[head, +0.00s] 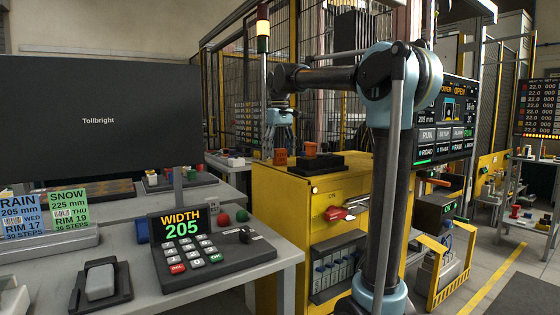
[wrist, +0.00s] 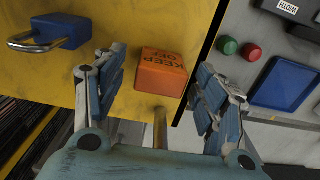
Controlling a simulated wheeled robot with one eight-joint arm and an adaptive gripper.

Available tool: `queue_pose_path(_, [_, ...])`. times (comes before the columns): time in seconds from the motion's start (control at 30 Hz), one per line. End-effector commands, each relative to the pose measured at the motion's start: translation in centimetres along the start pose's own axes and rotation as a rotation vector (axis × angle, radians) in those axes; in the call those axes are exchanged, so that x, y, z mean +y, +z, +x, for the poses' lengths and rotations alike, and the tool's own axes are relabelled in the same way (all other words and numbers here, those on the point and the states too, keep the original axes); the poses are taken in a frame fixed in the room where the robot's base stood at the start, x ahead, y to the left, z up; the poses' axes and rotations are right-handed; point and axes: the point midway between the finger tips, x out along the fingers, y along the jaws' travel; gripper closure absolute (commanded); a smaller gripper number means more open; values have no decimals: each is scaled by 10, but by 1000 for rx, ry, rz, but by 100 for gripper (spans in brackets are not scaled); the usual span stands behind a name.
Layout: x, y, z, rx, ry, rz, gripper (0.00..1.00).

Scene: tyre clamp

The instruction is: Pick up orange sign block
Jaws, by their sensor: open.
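The orange sign block (wrist: 161,74) shows in the wrist view with "KEEP OFF" in dark letters on its top. In the head view a small orange block (head: 281,157) stands on the yellow cabinet top, below my gripper (head: 280,131). My gripper (wrist: 160,78) is open and points down, with a finger on either side of the block in the wrist view. No contact between fingers and block is visible, and the gap in height is hard to judge.
A blue padlock (wrist: 64,32) with a metal shackle lies left of the block on the yellow top. A dark fixture (head: 318,164) sits right of the block in the head view. Green (wrist: 229,46) and red (wrist: 251,53) knobs are on the adjoining grey table.

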Motion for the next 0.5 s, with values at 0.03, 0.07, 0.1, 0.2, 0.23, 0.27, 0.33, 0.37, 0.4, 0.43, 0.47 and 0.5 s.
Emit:
queue_pose_path(0.03, [0,0,4,0,0,0,35])
queue_pose_path(0.07, [0,0,5,0,0,0,35])
queue_pose_path(0.1, [0,0,7,0,0,0,35])
queue_pose_path(0.2, [0,0,8,0,0,0,35])
queue_pose_path(0.23, [0,0,8,0,0,0,35])
queue_pose_path(0.27, [0,0,7,0,0,0,35])
queue_pose_path(0.33, [0,0,7,0,0,1,35])
queue_pose_path(0.37, [0,0,7,0,0,1,42])
queue_pose_path(0.4, [1,0,7,0,0,1,51])
queue_pose_path(0.43, [1,0,7,0,0,1,58])
queue_pose_path(0.47, [1,0,7,0,0,1,64])
queue_pose_path(0.5, [1,0,7,0,0,1,74])
